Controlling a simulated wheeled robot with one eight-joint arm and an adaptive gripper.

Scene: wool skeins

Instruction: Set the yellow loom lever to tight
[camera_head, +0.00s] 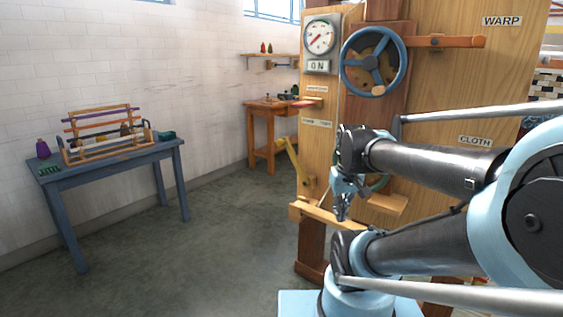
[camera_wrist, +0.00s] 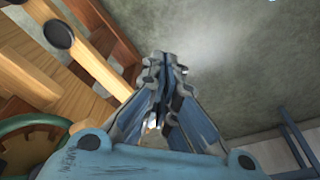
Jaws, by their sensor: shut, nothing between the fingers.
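The yellow loom lever (camera_head: 291,160) sticks out at the left edge of the loom's wooden front panel (camera_head: 440,85), slanting up and to the left from a low pivot. A small pale label (camera_head: 317,123) is above and right of it, too small to read surely. My gripper (camera_head: 342,212) is in front of the lower panel, right of and below the lever, pointing down and apart from it in the picture. In the wrist view its fingers (camera_wrist: 166,65) are closed together with nothing between them. I cannot identify the lever surely in the wrist view.
The loom also bears a blue handwheel (camera_head: 373,62), a dial (camera_head: 320,36) and a wooden ledge (camera_head: 330,215) near my gripper. A blue table (camera_head: 107,160) with a small frame stands left, a wooden table (camera_head: 262,113) behind. The floor between is clear.

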